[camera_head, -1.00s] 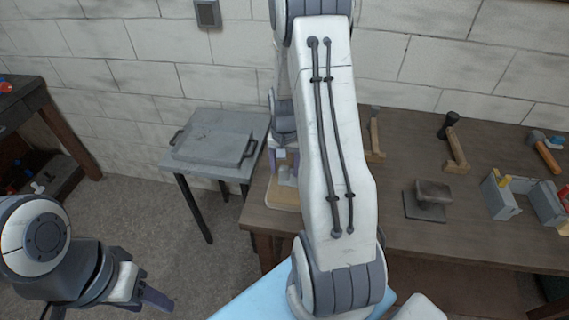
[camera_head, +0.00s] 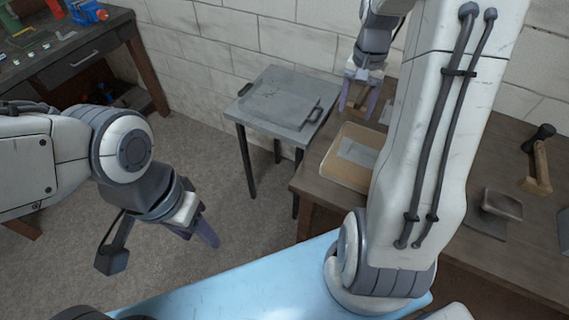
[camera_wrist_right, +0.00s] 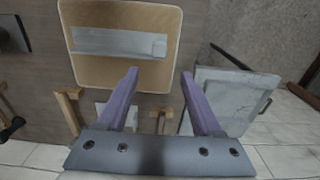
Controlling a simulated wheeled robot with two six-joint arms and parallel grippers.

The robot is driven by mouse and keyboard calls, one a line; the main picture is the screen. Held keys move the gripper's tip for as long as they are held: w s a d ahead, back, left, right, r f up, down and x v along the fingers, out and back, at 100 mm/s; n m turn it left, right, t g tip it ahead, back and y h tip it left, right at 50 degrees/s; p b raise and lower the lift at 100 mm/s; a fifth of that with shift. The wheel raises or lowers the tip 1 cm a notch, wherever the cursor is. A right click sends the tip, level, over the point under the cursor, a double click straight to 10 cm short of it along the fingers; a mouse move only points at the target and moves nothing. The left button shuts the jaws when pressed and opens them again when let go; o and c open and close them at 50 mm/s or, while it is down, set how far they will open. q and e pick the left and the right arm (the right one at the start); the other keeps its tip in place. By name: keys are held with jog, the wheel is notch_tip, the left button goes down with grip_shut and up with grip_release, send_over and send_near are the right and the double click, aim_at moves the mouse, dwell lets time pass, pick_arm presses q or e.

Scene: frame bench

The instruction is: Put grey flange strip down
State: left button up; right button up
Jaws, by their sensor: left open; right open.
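The grey flange strip (camera_head: 358,152) lies flat on a tan board (camera_head: 338,171) with a pale rim, at the left end of the bench. My right arm hides part of the board in the head view. The right wrist view shows the whole strip (camera_wrist_right: 110,43) on the board (camera_wrist_right: 120,78). My right gripper (camera_head: 357,102) is open and empty, beyond the board and clear of the strip. Its two purple fingers (camera_wrist_right: 159,74) stand apart in the wrist view. My left gripper (camera_head: 195,230) is open and empty over the floor at left, far from the strip.
A small table with a grey tray (camera_head: 312,124) stands left of the bench. On the bench (camera_head: 461,252) are a grey block on a plate (camera_head: 497,207) and a dark-headed wooden tool (camera_head: 541,165). Another table with a blue vise (camera_head: 88,12) is at upper left. Floor between is clear.

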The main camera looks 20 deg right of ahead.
jog(key=s+a+r+n, duration=0.1)
jog(key=s+a+n, duration=0.3)
jog(key=a, duration=0.7)
jog(key=s+a+r+n, duration=0.2)
jog(key=a+n, duration=0.3)
jog(key=a, duration=0.7)
jog(key=s+a+n+y, duration=0.1)
jog(key=s+a+n, duration=0.7)
jog(key=s, duration=0.5)
jog(key=shift+s+a+f, duration=0.2)
jog(key=shift+f, duration=0.15)
jog(key=shift+w+f+b, duration=0.1)
jog(key=shift+f+b, duration=0.25)
jog(key=shift+b, duration=0.05)
